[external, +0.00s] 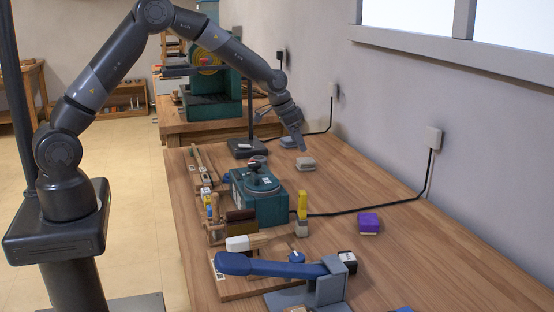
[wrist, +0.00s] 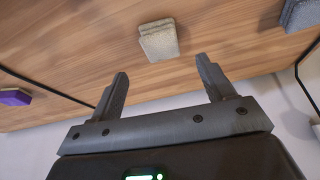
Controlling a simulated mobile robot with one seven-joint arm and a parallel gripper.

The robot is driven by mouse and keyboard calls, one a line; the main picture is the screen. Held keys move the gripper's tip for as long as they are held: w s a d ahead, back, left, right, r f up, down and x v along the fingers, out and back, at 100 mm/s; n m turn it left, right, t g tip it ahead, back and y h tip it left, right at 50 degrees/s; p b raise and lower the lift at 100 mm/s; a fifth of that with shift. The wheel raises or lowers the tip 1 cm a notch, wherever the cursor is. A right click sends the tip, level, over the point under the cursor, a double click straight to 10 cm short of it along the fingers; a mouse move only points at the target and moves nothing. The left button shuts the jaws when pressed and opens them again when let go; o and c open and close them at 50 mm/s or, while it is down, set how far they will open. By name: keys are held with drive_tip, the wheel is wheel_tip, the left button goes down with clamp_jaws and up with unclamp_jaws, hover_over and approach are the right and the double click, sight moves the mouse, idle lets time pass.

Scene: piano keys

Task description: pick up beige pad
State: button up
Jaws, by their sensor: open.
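The beige pad (wrist: 158,42) lies flat on the wooden table in the wrist view, just ahead of the gap between my fingertips and apart from them. In the external view, the pad (external: 305,164) is small, near the back right part of the table by the wall side. My gripper (wrist: 162,68) is open and empty, with its two dark fingers spread apart. In the external view, my gripper (external: 281,128) hangs above the table's far end, near the pad. Nothing hides the pad.
A grey pad (external: 288,142) lies just beyond the beige one and also shows in the wrist view (wrist: 301,13). A purple block (external: 369,223) lies nearer the front. A green machine (external: 262,205), a dark stand (external: 247,148) and black cables are nearby.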

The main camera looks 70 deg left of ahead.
sight(306, 159)
drive_tip(key=shift+x, duration=3.45)
drive_tip(key=c, duration=1.1)
